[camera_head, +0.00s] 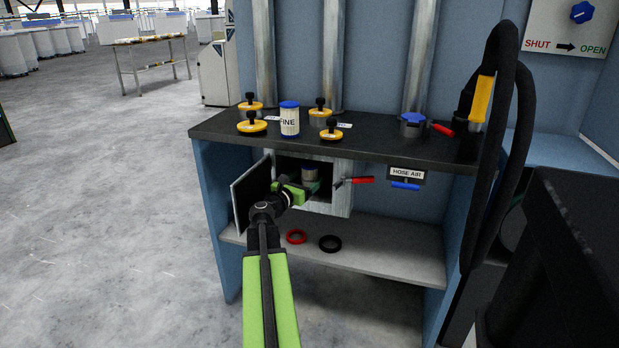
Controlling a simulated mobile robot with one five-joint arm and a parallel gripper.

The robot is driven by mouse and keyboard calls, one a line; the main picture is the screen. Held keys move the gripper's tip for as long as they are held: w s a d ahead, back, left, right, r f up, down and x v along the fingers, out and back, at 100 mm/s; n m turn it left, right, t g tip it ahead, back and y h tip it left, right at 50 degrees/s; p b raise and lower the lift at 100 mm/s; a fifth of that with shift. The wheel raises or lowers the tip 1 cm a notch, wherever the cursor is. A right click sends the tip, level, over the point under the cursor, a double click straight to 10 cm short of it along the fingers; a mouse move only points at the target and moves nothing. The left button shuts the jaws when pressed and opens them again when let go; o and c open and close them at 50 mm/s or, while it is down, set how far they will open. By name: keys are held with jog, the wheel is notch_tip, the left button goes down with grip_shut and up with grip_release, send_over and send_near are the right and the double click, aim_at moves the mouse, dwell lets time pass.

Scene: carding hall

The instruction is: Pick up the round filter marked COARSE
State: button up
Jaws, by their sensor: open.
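A round filter (310,173) stands inside the small open box under the worktop. Its label cannot be read and its lower part is hidden by my gripper. A second round filter (289,123), marked FINE, with a blue top, stands on the dark worktop. My gripper (311,188) is open and reaches into the box opening, just in front of and below the visible part of the inner filter. Whether it touches that filter cannot be told.
The box door (252,195) hangs open left of my gripper. A red-handled latch (358,181) sticks out at the right. Yellow knobs (252,127) stand on the worktop (380,140). A red ring (296,237) and black ring (330,243) lie on the lower shelf. Open floor lies left.

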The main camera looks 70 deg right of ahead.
jog(key=d, duration=0.3)
jog(key=d+r+p, duration=0.1)
jog(key=d, duration=0.1)
jog(key=shift+s+d, duration=0.1)
jog(key=shift+s, duration=0.25)
jog(key=c, duration=1.5)
